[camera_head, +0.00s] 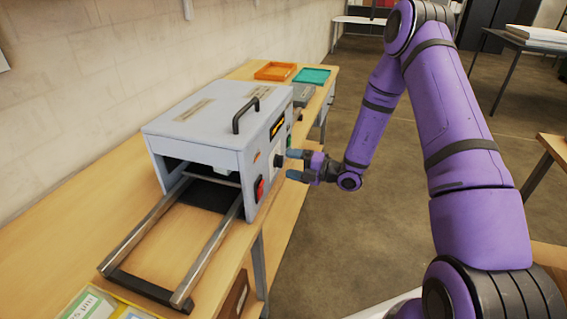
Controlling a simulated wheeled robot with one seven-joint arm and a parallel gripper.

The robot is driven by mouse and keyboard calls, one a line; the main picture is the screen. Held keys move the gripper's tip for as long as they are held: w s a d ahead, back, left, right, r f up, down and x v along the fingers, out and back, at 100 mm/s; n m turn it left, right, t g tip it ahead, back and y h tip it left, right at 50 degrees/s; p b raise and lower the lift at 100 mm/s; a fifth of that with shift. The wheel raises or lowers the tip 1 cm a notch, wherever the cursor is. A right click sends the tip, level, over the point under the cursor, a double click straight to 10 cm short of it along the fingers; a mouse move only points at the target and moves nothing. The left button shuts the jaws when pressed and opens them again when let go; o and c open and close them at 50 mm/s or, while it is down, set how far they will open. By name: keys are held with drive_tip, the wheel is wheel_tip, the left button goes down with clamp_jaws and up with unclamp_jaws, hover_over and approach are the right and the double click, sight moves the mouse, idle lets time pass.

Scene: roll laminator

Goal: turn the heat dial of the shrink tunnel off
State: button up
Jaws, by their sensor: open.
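The shrink tunnel (205,115) is a pale grey box with a black handle on its lid, standing on the wooden bench. Its control side faces right, toward my arm. A dark round dial (279,160) sits on that side, with a red switch (260,189) lower and nearer the front. My gripper (291,164) is open, its two blue-grey fingers pointing left at the control side, close to the dial. I cannot tell whether a finger touches the dial. The dial's markings are too small to read.
Two metal rails (207,250) run out from the tunnel's front opening along the bench (67,245). An orange tray (275,71) and a teal tray (312,76) lie at the bench's far end. The floor right of the bench is open around my arm.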

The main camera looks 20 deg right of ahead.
sight(279, 161)
drive_tip(key=shift+x, duration=1.55)
drive_tip(key=c, duration=0.9)
